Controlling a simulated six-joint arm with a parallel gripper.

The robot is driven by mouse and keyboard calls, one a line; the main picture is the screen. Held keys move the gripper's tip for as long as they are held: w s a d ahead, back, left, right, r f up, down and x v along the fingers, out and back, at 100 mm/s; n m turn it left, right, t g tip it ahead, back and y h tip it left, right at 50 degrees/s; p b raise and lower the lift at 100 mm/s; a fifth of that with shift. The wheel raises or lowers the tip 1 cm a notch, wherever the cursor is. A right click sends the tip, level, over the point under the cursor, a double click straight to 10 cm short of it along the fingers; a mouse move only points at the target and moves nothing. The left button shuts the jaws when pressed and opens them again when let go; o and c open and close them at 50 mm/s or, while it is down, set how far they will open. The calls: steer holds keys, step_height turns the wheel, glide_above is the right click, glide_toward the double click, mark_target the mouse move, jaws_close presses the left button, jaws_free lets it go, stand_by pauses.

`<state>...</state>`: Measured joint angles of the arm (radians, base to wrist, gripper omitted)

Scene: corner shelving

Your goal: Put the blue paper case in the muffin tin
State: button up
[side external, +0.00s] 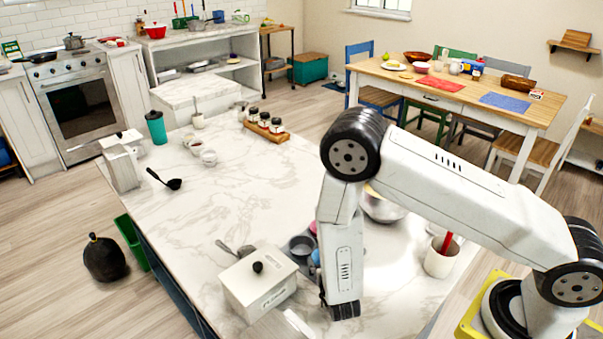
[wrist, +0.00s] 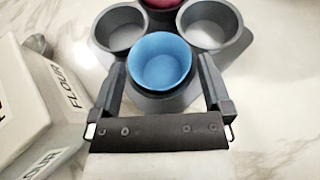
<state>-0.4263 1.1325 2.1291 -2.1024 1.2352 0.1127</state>
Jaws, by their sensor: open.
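The muffin tin (wrist: 120,30) is grey, with empty cups at left and right in the wrist view and a pink case (wrist: 163,3) in the far cup. The blue paper case (wrist: 160,62) stands upright at the near cup position; I cannot tell whether it is fully seated. My gripper (wrist: 160,72) is open, its fingers on either side of the blue case with small gaps. In the side view, the tin (side external: 302,246) and a sliver of the blue case (side external: 315,258) show beside my arm, which hides the rest. My gripper is mostly hidden there.
A white flour box (side external: 258,283) stands close left of the tin, also in the wrist view (wrist: 35,105). A metal bowl (side external: 382,207) and a white pot with a red utensil (side external: 441,262) stand right of my arm.

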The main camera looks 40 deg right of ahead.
steer(key=shift+v, duration=3.4)
steer(key=shift+s+d+r+m+g+h, duration=0.1)
steer(key=shift+d+r+m+g+h, duration=0.3)
steer(key=shift+d+m+h, duration=0.15)
steer(key=s+d+r+m+g+y, duration=0.2)
steer(key=s+d+r+m+g, duration=0.15)
steer(key=m+g, duration=0.4)
steer(key=s+d+r+m+g+y, duration=0.1)
steer(key=s+d+r+m+g, duration=0.3)
steer(key=m, duration=0.6)
step_height(320, 180, up, 7)
steer(key=w+a+m+t+y, duration=0.1)
steer(key=a+m+t+y, duration=0.2)
steer(key=m+y, duration=0.3)
steer(key=m+t, duration=0.1)
steer(key=m, duration=0.3)
steer(key=shift+w, duration=0.4)
